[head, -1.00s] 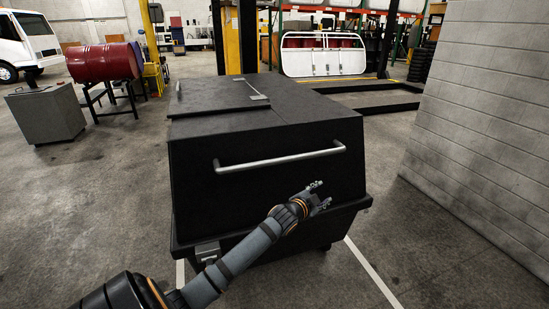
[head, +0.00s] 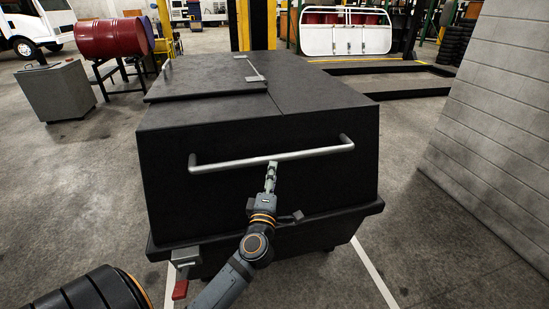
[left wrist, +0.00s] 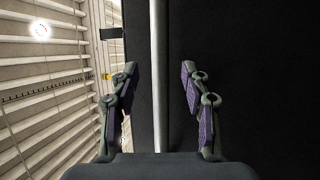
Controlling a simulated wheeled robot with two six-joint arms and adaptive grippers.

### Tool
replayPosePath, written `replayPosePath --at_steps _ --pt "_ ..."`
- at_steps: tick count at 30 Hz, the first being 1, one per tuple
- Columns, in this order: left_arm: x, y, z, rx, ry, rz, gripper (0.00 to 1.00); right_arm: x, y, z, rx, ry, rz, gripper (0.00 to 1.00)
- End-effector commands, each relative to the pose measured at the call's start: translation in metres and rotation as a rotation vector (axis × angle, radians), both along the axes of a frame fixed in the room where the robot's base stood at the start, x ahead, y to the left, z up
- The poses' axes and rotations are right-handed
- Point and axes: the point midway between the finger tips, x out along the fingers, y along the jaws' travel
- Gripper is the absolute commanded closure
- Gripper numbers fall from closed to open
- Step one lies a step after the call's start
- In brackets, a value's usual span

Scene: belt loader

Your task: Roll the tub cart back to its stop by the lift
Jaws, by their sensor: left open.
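The tub cart (head: 250,195) is a large black lidded tub in front of me in the head view. Its silver bar handle (head: 230,164) runs across the near face. Contact cannot be told. Yellow lift posts (head: 243,25) stand behind the cart. My right gripper is out of view.
A grey block wall (head: 500,110) stands at the right. White floor lines (head: 374,272) run by the cart's base. A red lever (head: 180,290) hangs at its lower left corner. A grey cabinet (head: 57,92) and a red drum (head: 110,38) stand at the left. Floor is open on both sides.

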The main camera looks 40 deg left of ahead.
Motion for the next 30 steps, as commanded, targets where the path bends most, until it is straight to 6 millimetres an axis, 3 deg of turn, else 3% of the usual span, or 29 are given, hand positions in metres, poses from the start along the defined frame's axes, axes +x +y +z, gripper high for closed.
replayPosePath --at_steps 4,9,21,30 --pt "0.030 0.015 0.007 0.003 -0.002 0.000 0.53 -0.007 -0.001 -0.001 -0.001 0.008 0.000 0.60" --pt "0.053 0.027 0.011 0.001 0.000 0.000 0.53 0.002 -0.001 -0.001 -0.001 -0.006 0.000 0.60" --pt "0.063 0.031 0.013 0.002 0.001 -0.001 0.53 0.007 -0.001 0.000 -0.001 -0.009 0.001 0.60" --pt "0.063 0.031 0.013 0.002 0.001 -0.001 0.94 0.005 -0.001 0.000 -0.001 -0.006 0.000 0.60"
